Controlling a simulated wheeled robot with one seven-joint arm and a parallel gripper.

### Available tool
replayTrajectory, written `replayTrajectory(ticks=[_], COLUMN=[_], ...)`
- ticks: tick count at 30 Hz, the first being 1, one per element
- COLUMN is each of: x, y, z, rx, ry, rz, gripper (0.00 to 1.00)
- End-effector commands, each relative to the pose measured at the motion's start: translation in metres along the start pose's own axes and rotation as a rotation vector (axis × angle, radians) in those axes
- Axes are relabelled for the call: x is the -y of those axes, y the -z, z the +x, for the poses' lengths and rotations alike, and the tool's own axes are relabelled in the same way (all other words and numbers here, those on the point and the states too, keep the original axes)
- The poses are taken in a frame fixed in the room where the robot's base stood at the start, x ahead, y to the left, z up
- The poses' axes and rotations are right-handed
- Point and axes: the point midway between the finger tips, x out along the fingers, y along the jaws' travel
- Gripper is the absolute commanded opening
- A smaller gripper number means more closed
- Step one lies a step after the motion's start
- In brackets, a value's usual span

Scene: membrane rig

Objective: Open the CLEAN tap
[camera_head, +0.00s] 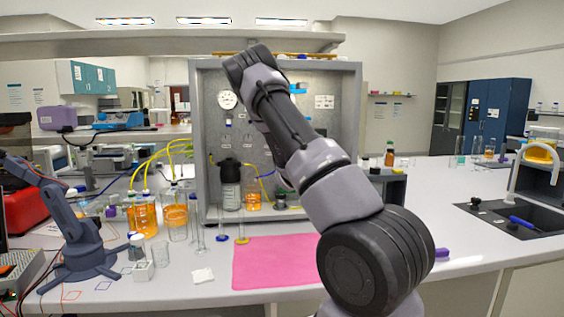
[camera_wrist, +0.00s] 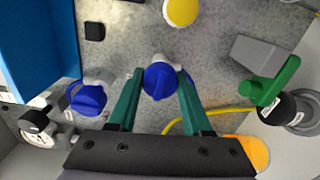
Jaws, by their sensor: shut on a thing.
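In the wrist view my gripper (camera_wrist: 160,76) has its two green fingers on either side of a round blue tap knob (camera_wrist: 162,81), shut on it. A second blue knob (camera_wrist: 88,97) on a pale fitting sits to the left, outside the fingers. A yellow knob (camera_wrist: 182,10) is at the top, and a green lever handle (camera_wrist: 275,82) is at the right. I cannot read a label that tells which one is CLEAN. In the head view my arm reaches up to the grey rig cabinet (camera_head: 208,135), and my gripper is hidden.
A blue box-like part (camera_wrist: 35,45) lies left of the fingers, and a yellow tube (camera_wrist: 205,120) runs close to the right finger. A black-capped bottle (camera_head: 230,188) stands in the cabinet. Glassware crowds the bench to its left. A pink mat (camera_head: 272,262) is clear.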

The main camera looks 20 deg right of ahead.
Motion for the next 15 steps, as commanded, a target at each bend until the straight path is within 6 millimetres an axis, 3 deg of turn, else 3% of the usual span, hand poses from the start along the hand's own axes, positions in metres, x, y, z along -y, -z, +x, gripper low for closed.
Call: replayTrajectory(ticks=[15], x=[0.0021], y=[-0.0010], z=[-0.0008], rx=[0.002], ry=[0.004], rz=[-0.079], gripper=[0.00])
